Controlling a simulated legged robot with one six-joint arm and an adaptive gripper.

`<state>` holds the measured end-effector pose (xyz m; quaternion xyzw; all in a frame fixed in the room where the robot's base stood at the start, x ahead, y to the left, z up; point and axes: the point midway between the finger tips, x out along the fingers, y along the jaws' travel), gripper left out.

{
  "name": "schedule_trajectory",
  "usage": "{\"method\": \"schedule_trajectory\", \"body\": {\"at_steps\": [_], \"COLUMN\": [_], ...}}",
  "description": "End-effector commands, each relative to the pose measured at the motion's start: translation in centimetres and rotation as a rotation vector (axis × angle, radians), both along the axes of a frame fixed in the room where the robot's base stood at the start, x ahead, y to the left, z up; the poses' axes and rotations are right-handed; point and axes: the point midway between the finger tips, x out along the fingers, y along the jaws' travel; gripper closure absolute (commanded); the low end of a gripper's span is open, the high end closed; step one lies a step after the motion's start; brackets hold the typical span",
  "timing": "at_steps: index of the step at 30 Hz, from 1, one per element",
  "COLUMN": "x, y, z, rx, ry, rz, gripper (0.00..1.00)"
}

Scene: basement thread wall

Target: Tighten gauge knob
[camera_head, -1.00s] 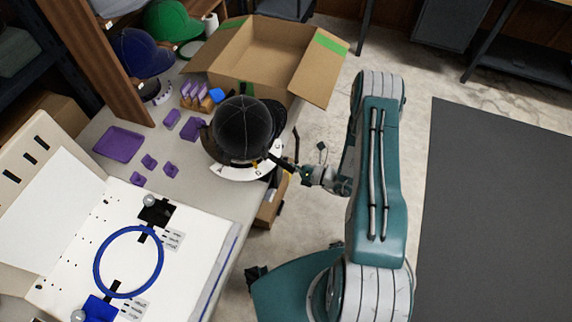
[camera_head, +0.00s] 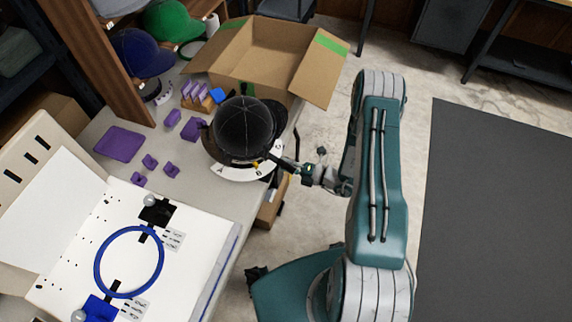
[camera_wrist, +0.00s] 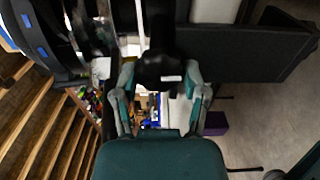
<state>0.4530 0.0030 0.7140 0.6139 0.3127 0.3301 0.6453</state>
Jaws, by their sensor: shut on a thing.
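The gauge stands at the table's right edge in the head view. Its white, marked dial (camera_head: 236,173) shows around a black cap (camera_head: 243,130) that covers its top, with a small yellow mark at the front. My gripper (camera_head: 290,165) reaches it from the right, at the dial's lower right side. In the wrist view my gripper's two fingers (camera_wrist: 163,88) are closed around a black knob (camera_wrist: 162,66). The knob's contact with the fingertips is partly hidden by its dark shape.
An open cardboard box (camera_head: 262,60) stands behind the gauge. Purple blocks and a purple tray (camera_head: 119,144) lie to the left. A white board with a blue ring (camera_head: 128,262) is at the front left. Blue and green caps (camera_head: 174,20) sit at the back left.

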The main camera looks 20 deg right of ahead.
Motion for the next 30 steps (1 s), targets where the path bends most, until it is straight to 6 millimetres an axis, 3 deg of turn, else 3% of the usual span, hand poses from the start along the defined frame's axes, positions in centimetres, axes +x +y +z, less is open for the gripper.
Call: {"method": "schedule_trajectory", "body": {"at_steps": [14,15,17,30], "x": [0.12,0.12,0.1,-0.08], "y": [-0.16,-0.16,-0.15,-0.17], "z": [-0.26,-0.26,-0.24,-0.08], "rx": [0.002,0.002,0.003,0.007], "ry": [0.017,0.017,0.017,0.014], "rz": [-0.008,-0.008,-0.007,-0.004], "gripper": [0.91,0.34,0.09,0.09]}}
